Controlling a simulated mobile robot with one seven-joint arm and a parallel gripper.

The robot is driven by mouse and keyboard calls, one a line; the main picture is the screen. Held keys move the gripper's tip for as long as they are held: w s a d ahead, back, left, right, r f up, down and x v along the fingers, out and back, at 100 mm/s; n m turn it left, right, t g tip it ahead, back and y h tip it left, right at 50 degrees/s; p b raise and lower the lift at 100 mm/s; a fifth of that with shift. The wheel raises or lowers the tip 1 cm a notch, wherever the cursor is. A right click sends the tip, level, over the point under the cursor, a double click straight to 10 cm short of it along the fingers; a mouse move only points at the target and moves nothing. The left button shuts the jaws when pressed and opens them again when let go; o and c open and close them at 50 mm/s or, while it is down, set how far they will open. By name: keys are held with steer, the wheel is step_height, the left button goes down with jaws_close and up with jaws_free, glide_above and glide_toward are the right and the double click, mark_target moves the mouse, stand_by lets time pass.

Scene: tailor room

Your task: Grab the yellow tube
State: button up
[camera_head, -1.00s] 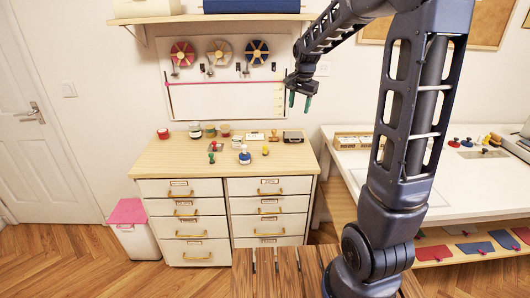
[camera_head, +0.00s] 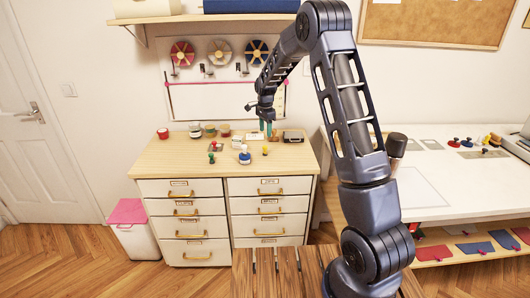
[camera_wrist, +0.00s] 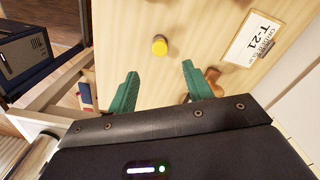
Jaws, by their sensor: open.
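The yellow tube (camera_head: 265,151) is a small yellow-topped piece standing on the wooden top of the drawer cabinet (camera_head: 165,160), toward its right. In the wrist view its round yellow end (camera_wrist: 160,45) shows a little beyond the fingertips, roughly between their lines. My gripper (camera_head: 266,128) is open and empty, with green fingers pointing down above the cabinet top. The fingers also show in the wrist view (camera_wrist: 159,72), well apart and not touching the tube.
Several jars and small items stand along the back. A label card (camera_wrist: 252,38) and a brown wooden piece (camera_wrist: 213,80) lie to the right in the wrist view. The white table (camera_head: 460,185) is at right.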

mark_target(265, 146)
step_height(265, 146, down, 11)
steer(key=shift+a+r, duration=0.1)
steer(key=shift+r, duration=0.05)
stand_by(0.5)
steer(key=shift+c, duration=0.2)
steer(key=c, duration=1)
